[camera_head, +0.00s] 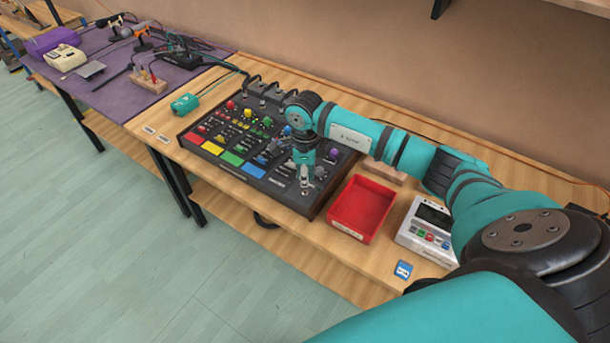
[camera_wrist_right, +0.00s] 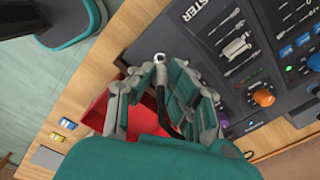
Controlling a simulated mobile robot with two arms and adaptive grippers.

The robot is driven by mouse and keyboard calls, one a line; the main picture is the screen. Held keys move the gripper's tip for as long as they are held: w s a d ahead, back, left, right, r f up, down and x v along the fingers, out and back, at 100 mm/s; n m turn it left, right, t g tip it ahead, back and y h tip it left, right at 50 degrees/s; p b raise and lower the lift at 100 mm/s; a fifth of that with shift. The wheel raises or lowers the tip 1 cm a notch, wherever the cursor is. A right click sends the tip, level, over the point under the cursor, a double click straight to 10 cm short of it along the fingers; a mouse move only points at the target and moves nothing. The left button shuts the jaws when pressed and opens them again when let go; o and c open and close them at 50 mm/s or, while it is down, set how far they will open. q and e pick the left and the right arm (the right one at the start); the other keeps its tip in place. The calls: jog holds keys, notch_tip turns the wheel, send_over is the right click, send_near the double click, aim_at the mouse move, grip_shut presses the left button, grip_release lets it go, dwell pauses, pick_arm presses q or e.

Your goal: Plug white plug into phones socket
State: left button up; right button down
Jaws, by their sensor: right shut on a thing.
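My right gripper (camera_head: 306,184) is over the right part of the dark mixer (camera_head: 232,167), near its front edge. In the right wrist view the gripper (camera_wrist_right: 162,72) is shut on the white plug (camera_wrist_right: 159,57), whose pale metal tip shows between the fingertips. A black cable (camera_wrist_right: 164,112) runs back from the plug between the fingers. The mixer panel (camera_wrist_right: 203,48) lies close beside the fingers there, with the word MASTER on it. I cannot make out the phones socket, nor tell whether the plug touches the panel. My left gripper is not in view.
A red open bin (camera_head: 362,208) stands right of the mixer, with a white device (camera_head: 430,228) beyond it. A small blue card (camera_head: 403,269) lies near the table's front edge. A teal box (camera_head: 185,103) is left of the mixer.

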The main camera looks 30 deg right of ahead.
jog(key=shift+b, duration=0.45)
dwell(1.1)
jog(key=shift+f+b, duration=1.6)
jog(key=shift+f, duration=0.2)
jog(key=c, duration=1.2)
grip_release()
jog(key=shift+r, duration=0.3)
notch_tip(320, 180, up, 12)
jog(key=shift+f, duration=0.25)
jog(key=shift+a, duration=0.15)
